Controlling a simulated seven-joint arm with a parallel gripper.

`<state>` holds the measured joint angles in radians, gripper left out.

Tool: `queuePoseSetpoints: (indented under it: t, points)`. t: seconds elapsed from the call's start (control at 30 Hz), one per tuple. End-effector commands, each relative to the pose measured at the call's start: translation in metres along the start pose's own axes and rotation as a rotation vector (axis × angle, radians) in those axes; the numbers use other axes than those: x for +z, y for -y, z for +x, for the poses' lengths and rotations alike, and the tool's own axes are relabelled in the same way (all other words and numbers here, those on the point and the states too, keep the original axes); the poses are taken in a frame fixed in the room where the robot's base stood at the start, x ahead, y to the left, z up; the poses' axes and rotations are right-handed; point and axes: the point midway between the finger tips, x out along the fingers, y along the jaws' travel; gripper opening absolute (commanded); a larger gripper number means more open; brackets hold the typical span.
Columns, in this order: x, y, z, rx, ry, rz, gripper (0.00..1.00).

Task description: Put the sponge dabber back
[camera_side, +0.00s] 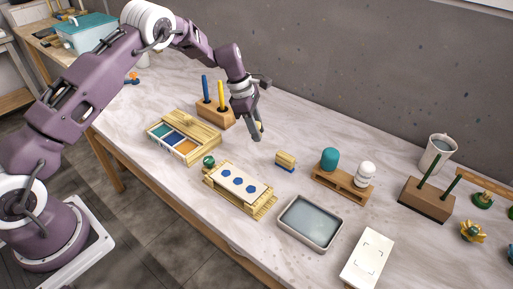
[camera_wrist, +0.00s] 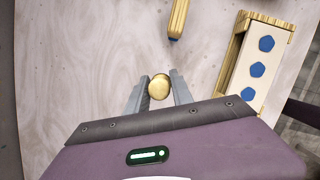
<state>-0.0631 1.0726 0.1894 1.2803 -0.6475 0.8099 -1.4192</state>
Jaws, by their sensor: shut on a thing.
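My gripper (camera_side: 257,131) points down over the table behind the tile frame. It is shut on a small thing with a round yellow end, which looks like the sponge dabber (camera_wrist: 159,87). In the wrist view this round end sits between my two fingertips (camera_wrist: 158,90). In the side view only a bit of yellow shows between the fingers, and the lower part is hidden. A wooden block (camera_side: 213,113) with a blue and a yellow stick upright in it stands just left of my gripper. I cannot tell whether it has a free hole.
A yellow block with a blue base (camera_side: 286,161) stands near my gripper. A paint box (camera_side: 173,138), a rack (camera_side: 343,185) with teal and white pieces, and a water tray (camera_side: 310,222) stand around. Bare table lies between them.

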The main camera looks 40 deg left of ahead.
Motion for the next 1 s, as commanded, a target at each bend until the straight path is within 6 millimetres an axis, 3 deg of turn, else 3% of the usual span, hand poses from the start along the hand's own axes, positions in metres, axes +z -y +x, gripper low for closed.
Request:
queuePoseSetpoints:
  t: [0.37,0.67,0.7,0.8,1.0]
  points:
    - [-0.017,0.001,0.056,-0.001,0.0,0.003,0.0]
    - [-0.018,0.001,0.058,-0.001,0.0,0.005,0.0]
    - [-0.018,0.001,0.059,0.0,0.0,0.005,0.32]
    - [-0.018,0.001,0.058,0.0,0.0,0.005,0.49]
    - [-0.018,0.001,0.058,0.0,0.0,0.005,0.49]
